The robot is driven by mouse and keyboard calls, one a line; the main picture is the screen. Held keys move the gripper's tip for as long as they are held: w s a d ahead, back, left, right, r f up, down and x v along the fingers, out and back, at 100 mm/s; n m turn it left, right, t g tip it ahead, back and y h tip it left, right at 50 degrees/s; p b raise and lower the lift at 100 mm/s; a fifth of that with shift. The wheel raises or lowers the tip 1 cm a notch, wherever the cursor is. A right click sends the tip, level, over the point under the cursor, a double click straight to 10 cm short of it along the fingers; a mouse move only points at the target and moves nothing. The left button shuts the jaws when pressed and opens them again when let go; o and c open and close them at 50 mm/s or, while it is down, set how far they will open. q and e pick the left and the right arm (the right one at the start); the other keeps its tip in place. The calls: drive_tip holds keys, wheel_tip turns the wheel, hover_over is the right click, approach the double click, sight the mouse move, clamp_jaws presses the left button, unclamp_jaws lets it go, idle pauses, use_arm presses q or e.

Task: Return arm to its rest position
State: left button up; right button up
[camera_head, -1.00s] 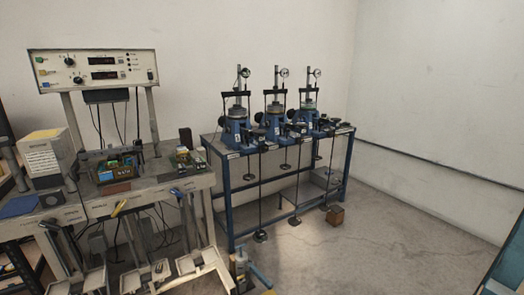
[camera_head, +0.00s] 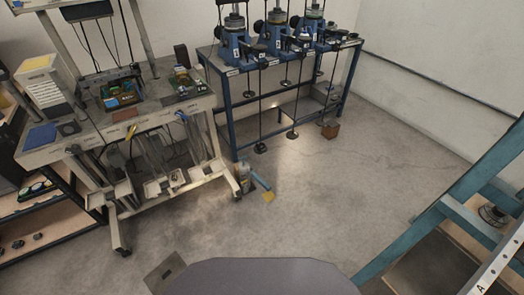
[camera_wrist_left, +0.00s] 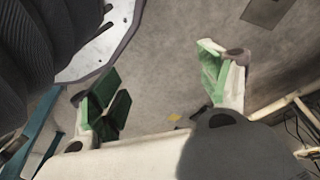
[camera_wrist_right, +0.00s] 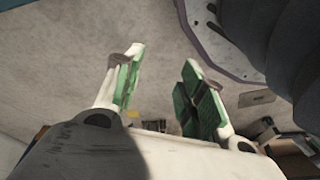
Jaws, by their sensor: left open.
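My left gripper (camera_wrist_left: 158,88) shows in the left wrist view, with its two green-padded fingers spread wide and nothing between them. Grey concrete floor (camera_wrist_left: 170,50) lies behind the fingers. My right gripper (camera_wrist_right: 160,82) shows in the right wrist view, its green-padded fingers apart with a narrower gap and nothing held. Floor lies behind it too. Neither arm shows in the head view. My own rounded base shows at the bottom middle there.
A cluttered workbench (camera_head: 75,147) stands at left. A blue-framed table (camera_head: 228,117) with several blue lever devices stands at the back. Blue ladder-like framing (camera_head: 455,205) stands at right. The middle floor is clear.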

use_arm(q)
drive_tip(key=s+a+r+p, duration=0.1)
drive_tip(key=s+a+p, duration=0.2)
drive_tip(key=s+p, duration=0.6)
drive_tip(key=s+a+r+g+y+p, duration=0.1)
drive_tip(key=s+a+r+p, duration=0.1)
drive_tip(key=s+p, duration=0.7)
drive_tip(key=shift+s+a+g, duration=0.25)
drive_tip(key=shift+a+g, duration=0.05)
drive_tip(key=shift+a, duration=0.55)
use_arm(e)
drive_tip(key=s+d+r, duration=0.1)
drive_tip(key=s+d, duration=0.2)
drive_tip(key=s, duration=0.6)
drive_tip(key=s+d+r+g+h, duration=0.1)
drive_tip(key=s+d+r, duration=0.1)
drive_tip(key=s, duration=0.7)
drive_tip(key=shift+s+d+g, duration=0.25)
drive_tip(key=shift+d+g, duration=0.05)
drive_tip(key=shift+d, duration=0.55)
use_arm(q)
drive_tip(key=shift+f, duration=0.1)
use_arm(e)
drive_tip(key=shift+f, duration=0.1)
use_arm(q)
drive_tip(key=shift+f+b, duration=2.25)
drive_tip(key=shift+b, duration=0.1)
use_arm(e)
drive_tip(key=shift+f, duration=2.25)
